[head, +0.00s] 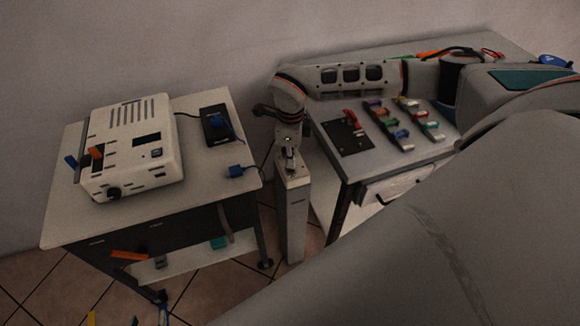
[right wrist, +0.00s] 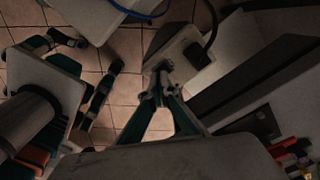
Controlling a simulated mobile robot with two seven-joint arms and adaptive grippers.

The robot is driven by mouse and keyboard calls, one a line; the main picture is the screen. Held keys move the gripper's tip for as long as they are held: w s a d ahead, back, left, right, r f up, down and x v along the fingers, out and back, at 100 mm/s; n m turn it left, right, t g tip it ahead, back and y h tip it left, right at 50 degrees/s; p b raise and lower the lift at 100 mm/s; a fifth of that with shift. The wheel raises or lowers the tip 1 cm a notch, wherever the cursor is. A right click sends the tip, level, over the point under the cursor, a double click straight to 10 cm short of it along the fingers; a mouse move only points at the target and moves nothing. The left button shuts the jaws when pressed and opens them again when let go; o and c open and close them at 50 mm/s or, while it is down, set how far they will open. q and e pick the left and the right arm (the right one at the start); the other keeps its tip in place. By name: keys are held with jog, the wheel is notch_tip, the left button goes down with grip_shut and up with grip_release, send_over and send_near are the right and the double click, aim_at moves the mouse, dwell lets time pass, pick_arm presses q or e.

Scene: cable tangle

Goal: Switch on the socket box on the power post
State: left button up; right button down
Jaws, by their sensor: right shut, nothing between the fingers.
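The power post (head: 292,215) is a slim pale upright box standing on the floor between the two tables. Its top carries the socket box, seen in the right wrist view as a pale top (right wrist: 172,48) with a dark socket patch (right wrist: 196,54). My right gripper (head: 290,163) reaches down to the top of the post from above. In the right wrist view its teal fingers (right wrist: 164,88) are closed together with nothing between them. The tips are at the near edge of the post top; I cannot tell whether they touch it. The switch itself is hard to make out.
The right table (head: 340,175) holds a black panel (head: 343,132) and rows of coloured connectors (head: 402,125). Its edge stands close beside the post.

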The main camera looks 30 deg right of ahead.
jog(key=shift+f+b, duration=0.45)
jog(key=shift+f, duration=0.5)
dwell(0.4)
jog(key=shift+r, duration=0.1)
notch_tip(320, 180, up, 4)
jog(key=p, duration=0.3)
jog(key=shift+p, duration=0.35)
jog(key=shift+r+p, duration=1.1)
jog(key=shift+r, duration=0.4)
jog(key=shift+f, duration=0.1)
